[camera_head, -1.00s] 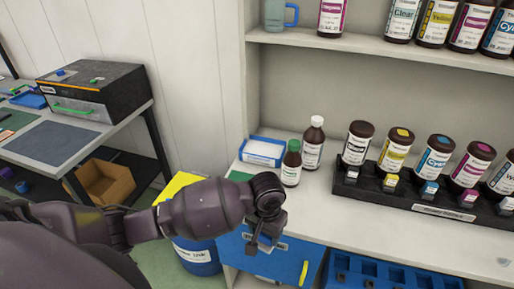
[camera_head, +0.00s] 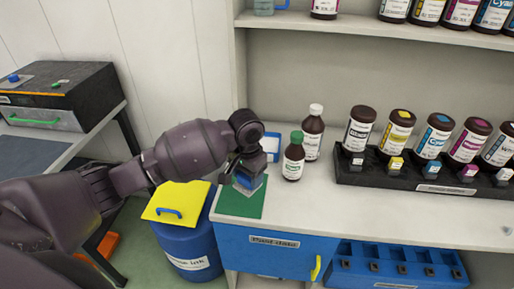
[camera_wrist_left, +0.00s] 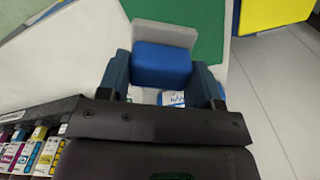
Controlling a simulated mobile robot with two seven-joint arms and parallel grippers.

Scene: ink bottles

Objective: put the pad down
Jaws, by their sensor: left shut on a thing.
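My left gripper (camera_head: 248,182) is shut on a pad with a blue grip (camera_wrist_left: 162,65) and a pale grey slab (camera_wrist_left: 166,34). In the head view the pad's blue part (camera_head: 246,180) shows just below the fingers, over the green mat (camera_head: 240,202) at the counter's left front corner. The wrist view shows the green mat (camera_wrist_left: 205,25) beyond and beside the pad. I cannot tell whether the pad touches the mat. My right gripper is not in view.
A green-capped bottle (camera_head: 293,158) and a white-capped bottle (camera_head: 313,135) stand right of the gripper. A black rack (camera_head: 400,182) of ink bottles lies right. A yellow-lidded blue barrel (camera_head: 190,240) stands left. The front counter is clear.

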